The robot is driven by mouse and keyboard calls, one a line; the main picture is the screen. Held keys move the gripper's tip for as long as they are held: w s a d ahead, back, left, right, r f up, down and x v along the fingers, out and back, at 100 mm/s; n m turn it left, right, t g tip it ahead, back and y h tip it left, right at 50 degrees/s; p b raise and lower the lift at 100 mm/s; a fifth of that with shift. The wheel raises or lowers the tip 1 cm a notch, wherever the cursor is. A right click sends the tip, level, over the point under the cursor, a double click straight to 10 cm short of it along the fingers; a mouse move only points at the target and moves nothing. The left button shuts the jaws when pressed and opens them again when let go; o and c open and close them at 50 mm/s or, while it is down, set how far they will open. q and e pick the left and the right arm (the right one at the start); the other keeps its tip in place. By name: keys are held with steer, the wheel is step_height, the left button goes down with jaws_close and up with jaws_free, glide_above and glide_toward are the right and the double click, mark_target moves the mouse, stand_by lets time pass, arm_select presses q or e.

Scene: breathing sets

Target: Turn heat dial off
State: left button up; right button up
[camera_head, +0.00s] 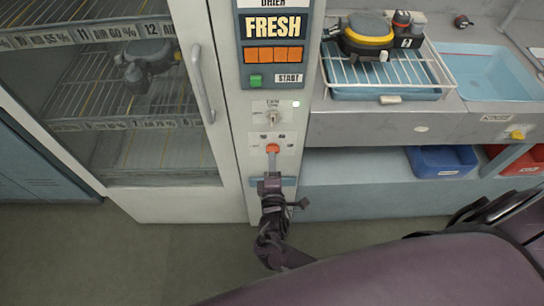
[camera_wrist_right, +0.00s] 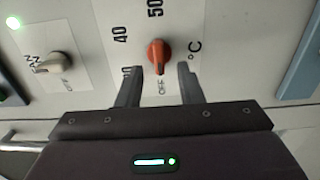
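The heat dial (camera_head: 272,148) is a small orange-red knob low on the white drier panel. In the right wrist view the dial (camera_wrist_right: 159,54) has an elongated grip, lined up between a "50" above and "OFF" below; I cannot tell which end is its pointer. My right gripper (camera_head: 272,162) is just below the dial in the head view. In the right wrist view the right gripper (camera_wrist_right: 160,75) is open, its fingertips on either side of the dial's lower end, with gaps; no contact is visible. My left gripper is not in view.
A pale fan knob (camera_wrist_right: 57,62) sits beside the dial, with a lit white lamp (camera_head: 296,104) near it. Above are a green START button (camera_head: 255,81) and a "FRESH" display (camera_head: 273,26). A glass-door cabinet handle (camera_head: 203,84) is left; a wire rack (camera_head: 415,68) is right.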

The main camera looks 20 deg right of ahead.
steer(key=v, duration=0.5)
steer(key=shift+w+d, duration=0.1)
stand_by(0.3)
steer(key=s+d+f+m+g+y, duration=0.2)
steer(key=s+f+m+g, duration=0.15)
steer(key=s+f, duration=0.6)
steer(key=s+d+f+m+g+y, duration=0.25)
steer(key=s+f+g, duration=0.2)
steer(key=f, duration=0.95)
steer(key=s+d+f+m+g+y, duration=0.1)
steer(key=s+f+m+g, duration=0.2)
steer(key=s, duration=0.8)
steer(key=s+d+f+m+g, duration=0.1)
steer(key=s+f+g, duration=0.4)
steer(key=s, duration=0.6)
step_height(320, 180, down, 3)
steer(key=shift+r+m+y, duration=0.1)
steer(key=shift+m+y, duration=0.25)
steer(key=shift+m, duration=0.55)
